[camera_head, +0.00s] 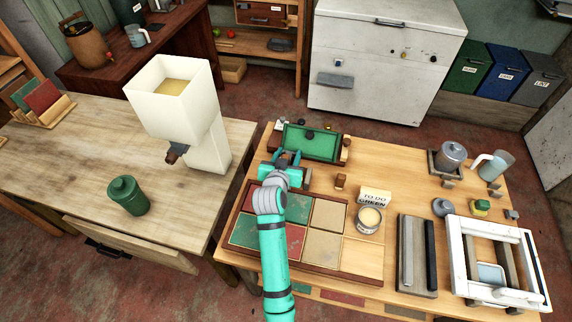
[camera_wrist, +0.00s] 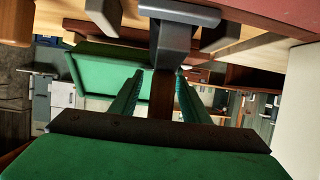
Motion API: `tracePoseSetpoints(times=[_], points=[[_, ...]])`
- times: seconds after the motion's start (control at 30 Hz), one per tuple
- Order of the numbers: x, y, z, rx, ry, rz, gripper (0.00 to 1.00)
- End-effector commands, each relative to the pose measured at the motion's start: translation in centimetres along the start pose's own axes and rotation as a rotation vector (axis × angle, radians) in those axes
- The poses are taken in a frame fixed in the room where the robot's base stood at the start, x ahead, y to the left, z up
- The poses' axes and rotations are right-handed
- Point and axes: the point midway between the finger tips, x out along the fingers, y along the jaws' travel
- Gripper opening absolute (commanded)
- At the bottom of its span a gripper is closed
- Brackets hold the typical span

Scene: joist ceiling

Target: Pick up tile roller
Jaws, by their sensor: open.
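My gripper (camera_head: 287,158) is over the back left of the right-hand workbench, beside an open green-lined box (camera_head: 318,143). In the wrist view its two teal fingers (camera_wrist: 158,78) are open and apart. A brown upright handle (camera_wrist: 162,98) shows between them, below a grey bracket-like piece (camera_wrist: 178,38). This looks like the tile roller, but its roller part is not clear. I cannot tell whether either finger touches the handle. In the head view my arm and gripper hide most of that spot.
A tile board (camera_head: 325,265) lies just in front of the gripper. A tin (camera_head: 369,220), a card (camera_head: 375,197) and a small wooden block (camera_head: 340,181) stand to the right. A white frame (camera_head: 455,262) is farther right. The left table holds a cream hopper (camera_head: 208,145) and green canister (camera_head: 128,196).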

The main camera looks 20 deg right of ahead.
Motion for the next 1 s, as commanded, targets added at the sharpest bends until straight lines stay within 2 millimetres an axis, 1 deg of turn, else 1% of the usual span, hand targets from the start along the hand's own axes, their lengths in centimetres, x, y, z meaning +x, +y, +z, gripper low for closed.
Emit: tracePoseSetpoints(times=[0.07, 0.1, 0.17, 0.2, 0.27, 0.67, 0.83, 0.93, 1.0], points=[[0.0, 0.0, 0.0, 0.0, 0.0, 0.0, 0.42], [0.0, 0.0, 0.0, 0.0, 0.0, 0.0, 0.37], [0.0, 0.0, 0.0, 0.0, 0.0, 0.0, 0.23], [0.0, 0.0, 0.0, 0.0, 0.0, 0.0, 0.14], [0.0, 0.0, 0.0, 0.0, 0.0, 0.0, 0.0], [-0.2, 0.0, -0.4, 0.001, 0.003, 0.0, 0.0], [-0.7, 0.0, -1.8, 0.002, 0.004, 0.0, 0.0], [-1.3, 0.0, -3.2, 0.002, 0.006, 0.0, 0.0], [-2.6, 0.3, -3.8, 0.001, 0.005, 0.0, 0.0]])
